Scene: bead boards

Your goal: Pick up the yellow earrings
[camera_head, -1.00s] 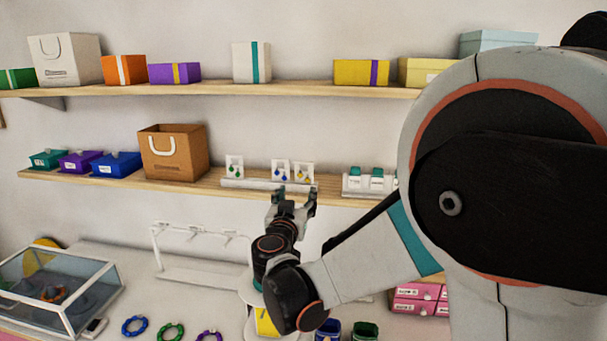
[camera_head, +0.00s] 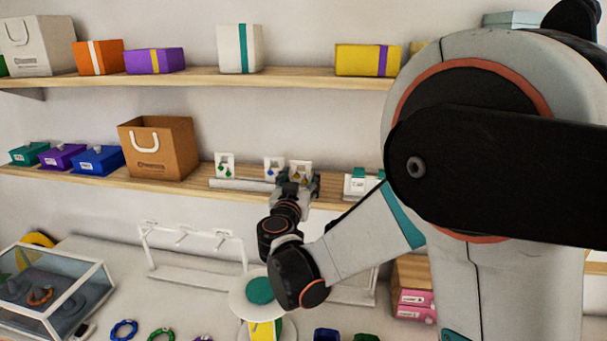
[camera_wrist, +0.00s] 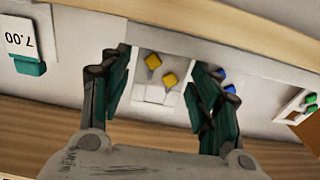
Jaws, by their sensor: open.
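The yellow earrings (camera_wrist: 161,69) hang on a small white card (camera_wrist: 150,92), which stands on the lower shelf. In the wrist view both yellow pieces lie between my open fingers, with a gap on each side. In the head view the yellow earrings' card (camera_head: 299,168) shows just above my gripper (camera_head: 298,182), which partly covers its lower part. My gripper (camera_wrist: 160,88) is open and empty, with green-padded fingers on either side of the card. I cannot tell whether a finger touches the card.
Blue earrings (camera_wrist: 227,88) are close beside the right finger in the wrist view. Green earrings (camera_wrist: 311,103) are farther right. A price tag (camera_wrist: 22,38) is at the left. The brown bag (camera_head: 158,149) stands on the lower shelf (camera_head: 200,184); the upper shelf (camera_head: 220,77) runs above.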

